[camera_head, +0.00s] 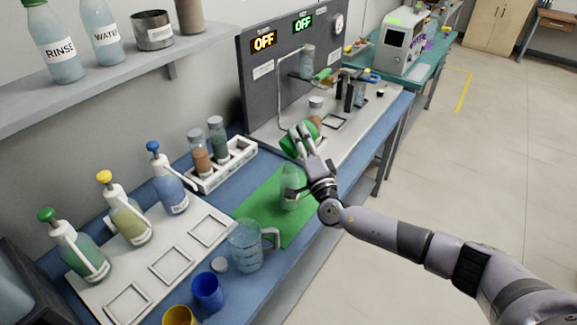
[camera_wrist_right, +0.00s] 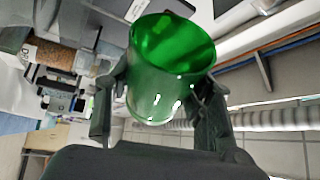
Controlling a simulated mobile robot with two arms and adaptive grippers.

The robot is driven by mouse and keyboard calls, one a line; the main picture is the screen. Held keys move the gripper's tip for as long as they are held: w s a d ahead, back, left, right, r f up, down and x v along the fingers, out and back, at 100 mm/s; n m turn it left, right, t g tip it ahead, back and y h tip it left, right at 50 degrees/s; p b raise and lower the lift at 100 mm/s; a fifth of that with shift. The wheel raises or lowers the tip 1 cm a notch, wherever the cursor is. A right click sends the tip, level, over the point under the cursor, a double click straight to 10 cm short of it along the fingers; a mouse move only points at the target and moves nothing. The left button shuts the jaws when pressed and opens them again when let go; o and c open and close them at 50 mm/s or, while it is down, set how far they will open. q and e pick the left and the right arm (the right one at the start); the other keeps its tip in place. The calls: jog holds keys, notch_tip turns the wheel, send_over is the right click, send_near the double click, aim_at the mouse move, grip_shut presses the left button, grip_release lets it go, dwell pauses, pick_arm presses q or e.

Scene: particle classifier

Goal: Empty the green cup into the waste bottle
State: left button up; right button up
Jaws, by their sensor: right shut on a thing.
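The green cup (camera_head: 290,146) is held tilted by my right gripper (camera_head: 305,140) above the far end of the green mat (camera_head: 262,203). In the right wrist view the green cup (camera_wrist_right: 160,85) sits between the two dark fingers of the right gripper (camera_wrist_right: 160,105), its wide mouth showing; I cannot tell what is inside. A clear bottle (camera_head: 290,190) stands on the mat below the cup, partly behind the gripper. No waste label is legible, so I cannot tell whether it is the waste bottle. My left gripper is out of view.
A clear jug (camera_head: 246,246), a blue cup (camera_head: 208,291) and a yellow cup (camera_head: 180,317) stand at the front. Pump bottles stand on a white tray (camera_head: 150,285) at left. A rack (camera_head: 222,170) holds two jars. A grey panel (camera_head: 262,80) rises behind.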

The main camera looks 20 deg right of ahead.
jog(key=shift+d+f+m, duration=0.2)
jog(key=shift+d+m, duration=0.05)
jog(key=shift+m, duration=0.05)
jog(key=shift+w+d+f+m+g+h, duration=0.1)
jog(key=shift+d+f+m+g+h, duration=0.15)
jog(key=shift+m, duration=0.55)
jog(key=m, duration=0.2)
jog(key=f+m+g+h, duration=0.1)
jog(key=shift+w+d+f+m+g, duration=0.15)
jog(key=shift+w+d+m+g, duration=0.1)
jog(key=shift+d+m, duration=0.15)
jog(key=w+d+f+m+g+y+p, duration=0.1)
jog(key=d+f+m+g+y+p, duration=0.1)
jog(key=m, duration=0.4)
jog(key=w+d+f+m+g+y+p, duration=0.1)
jog(key=d+f+m+g+y+p, duration=0.1)
jog(key=f+m+p, duration=0.3)
jog(key=shift+w+d+m+g+p, duration=0.15)
jog(key=shift+d+m+g+p, duration=0.45)
jog(key=shift+m+g+p, duration=0.3)
